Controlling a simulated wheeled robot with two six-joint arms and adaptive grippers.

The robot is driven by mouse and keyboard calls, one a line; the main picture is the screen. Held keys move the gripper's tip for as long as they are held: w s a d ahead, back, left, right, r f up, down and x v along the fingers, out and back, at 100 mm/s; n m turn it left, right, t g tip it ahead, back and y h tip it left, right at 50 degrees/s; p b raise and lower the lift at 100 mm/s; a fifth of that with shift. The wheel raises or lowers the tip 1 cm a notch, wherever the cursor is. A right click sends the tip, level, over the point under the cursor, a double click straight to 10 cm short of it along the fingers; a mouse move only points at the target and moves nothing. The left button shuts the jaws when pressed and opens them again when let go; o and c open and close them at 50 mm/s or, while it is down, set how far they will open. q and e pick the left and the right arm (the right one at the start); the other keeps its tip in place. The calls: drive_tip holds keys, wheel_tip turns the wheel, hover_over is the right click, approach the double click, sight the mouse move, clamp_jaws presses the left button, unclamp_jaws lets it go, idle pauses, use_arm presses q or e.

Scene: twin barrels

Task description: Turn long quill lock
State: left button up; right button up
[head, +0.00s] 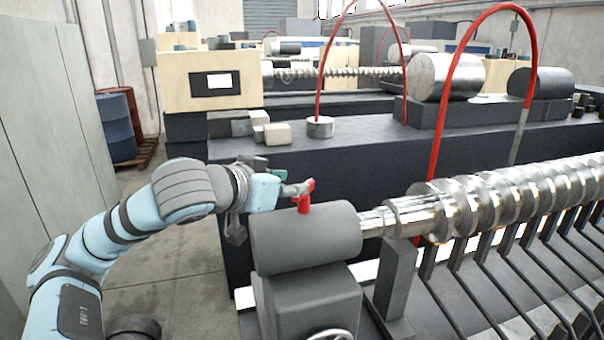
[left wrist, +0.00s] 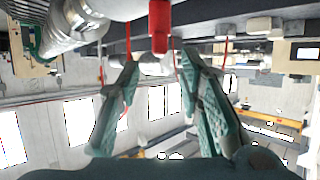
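The quill lock (head: 305,196) is a small red lever standing on top of the grey tailstock barrel (head: 305,237) at the near end of the long screw. In the left wrist view the red lock (left wrist: 160,27) hangs from the top of the picture, just beyond the fingertips and between their lines. My left gripper (head: 290,189) comes in from the left, close beside the lock at its height. In the wrist view the left gripper (left wrist: 158,62) has its two green fingers apart with nothing held between them. Whether a finger touches the lock cannot be told. My right gripper is not in view.
A long shiny screw (head: 510,195) runs right from the barrel above dark slanted bars. A handwheel (head: 330,335) shows at the bottom edge. Behind stands a dark machine bed (head: 400,150) with red hoses (head: 437,120). Open floor (head: 170,275) lies at the left.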

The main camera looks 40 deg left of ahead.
sight(304, 198)
use_arm(q)
drive_tip(key=p+x, duration=0.1)
drive_tip(key=x, duration=0.4)
drive_tip(key=shift+w+a+r, duration=0.1)
drive_tip(key=shift+w+f+p, duration=0.35)
drive_tip(key=shift+w, duration=0.15)
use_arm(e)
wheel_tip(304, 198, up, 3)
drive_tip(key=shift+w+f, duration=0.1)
